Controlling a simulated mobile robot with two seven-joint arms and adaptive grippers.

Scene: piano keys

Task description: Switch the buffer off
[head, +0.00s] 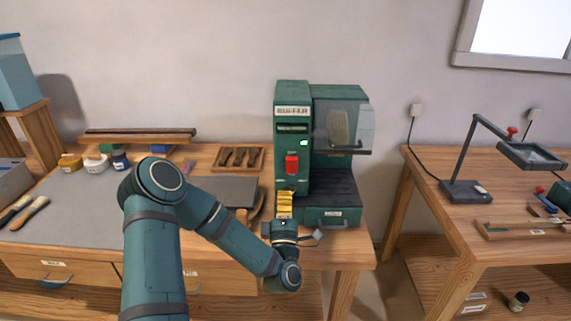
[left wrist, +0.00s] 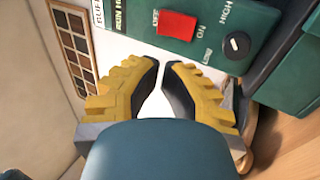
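The buffer (head: 292,94) is a green machine at the back right of the left bench. A small green light (head: 304,142) glows on its front panel. Its red switch (head: 292,165) is below the light and also shows in the left wrist view (left wrist: 177,25), between the OFF and ON labels. My left gripper (head: 285,200) has yellow fingers and is in front of the panel, below the switch. In the left wrist view, the fingertips (left wrist: 162,64) are partly open with a narrow gap, empty, and apart from the switch. My right gripper is out of view.
A black knob (left wrist: 237,45) marked HIGH is right of the switch. A clear shield (head: 352,125) covers the buffer's right side. A wooden tray (head: 238,158) stands to its left. A second bench (head: 470,235) with a lamp (head: 466,190) is at the right, past a floor gap.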

